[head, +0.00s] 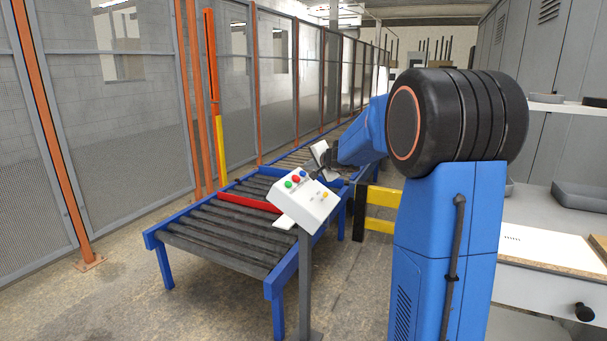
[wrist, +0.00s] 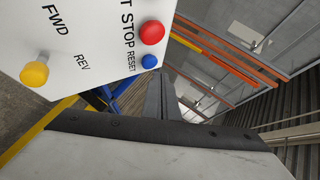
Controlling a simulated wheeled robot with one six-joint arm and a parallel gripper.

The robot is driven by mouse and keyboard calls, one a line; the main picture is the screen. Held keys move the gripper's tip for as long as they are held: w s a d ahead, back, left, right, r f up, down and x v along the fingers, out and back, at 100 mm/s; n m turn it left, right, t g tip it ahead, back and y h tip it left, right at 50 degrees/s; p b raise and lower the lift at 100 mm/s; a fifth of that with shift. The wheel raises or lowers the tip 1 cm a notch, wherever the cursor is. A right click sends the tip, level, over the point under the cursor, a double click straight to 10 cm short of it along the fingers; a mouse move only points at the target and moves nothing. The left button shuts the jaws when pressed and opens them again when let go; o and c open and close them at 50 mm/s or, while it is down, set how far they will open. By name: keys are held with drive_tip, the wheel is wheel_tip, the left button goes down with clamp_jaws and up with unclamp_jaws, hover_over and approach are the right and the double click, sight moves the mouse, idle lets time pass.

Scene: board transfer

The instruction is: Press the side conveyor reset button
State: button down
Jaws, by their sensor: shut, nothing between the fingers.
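A white control box (head: 312,208) stands on a grey post beside the roller conveyor. It carries green, red and blue buttons and a yellow knob. In the wrist view the box (wrist: 85,35) fills the upper left. The blue button (wrist: 150,61), labelled RESET, sits at its edge, just below the red STOP button (wrist: 152,32). My gripper (wrist: 158,78) is shut and empty, its tips appearing close to the blue button; I cannot tell whether they touch it. In the head view my gripper (head: 321,155) is just behind the box, its tips hard to make out.
The conveyor (head: 205,235) has a blue frame and dark rollers, with a red bar (head: 248,203) across it. The yellow knob (wrist: 34,74) is at the box's far side. A mesh fence (head: 150,100) runs behind. A yellow-black barrier (head: 380,196) stands near my arm. Bare floor lies in front.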

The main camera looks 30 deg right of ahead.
drive_tip(key=shift+r, duration=0.1)
drive_tip(key=r, duration=0.1)
drive_tip(key=s+d+r, duration=0.1)
drive_tip(key=s+r, duration=0.1)
drive_tip(key=r, duration=0.1)
drive_tip(key=shift+d+r, duration=0.1)
drive_tip(key=shift+d, duration=0.2)
idle(0.9)
drive_tip(key=s+a+f+n+g+y, duration=0.2)
drive_tip(key=s+a+n, duration=0.3)
drive_tip(key=s+a, duration=0.65)
drive_tip(key=s+a+f+n+g+y, duration=0.2)
drive_tip(key=s+a+n, duration=0.2)
drive_tip(key=s+a, duration=0.75)
drive_tip(key=s+f+n+g+h, duration=0.1)
drive_tip(key=s+f, duration=0.3)
drive_tip(key=s, duration=0.5)
drive_tip(key=s+f+n+g+h, duration=0.1)
drive_tip(key=s+f, duration=0.3)
drive_tip(key=s, duration=0.5)
drive_tip(key=s+f+n+g+h, duration=0.1)
drive_tip(key=s+f+n+g, duration=0.1)
drive_tip(key=s, duration=0.7)
wheel_tip(320, 180, down, 3)
drive_tip(key=shift+s+d+r+n+g+h, duration=0.1)
drive_tip(key=shift+s+d+n+g+h, duration=0.25)
drive_tip(key=shift+n, duration=0.45)
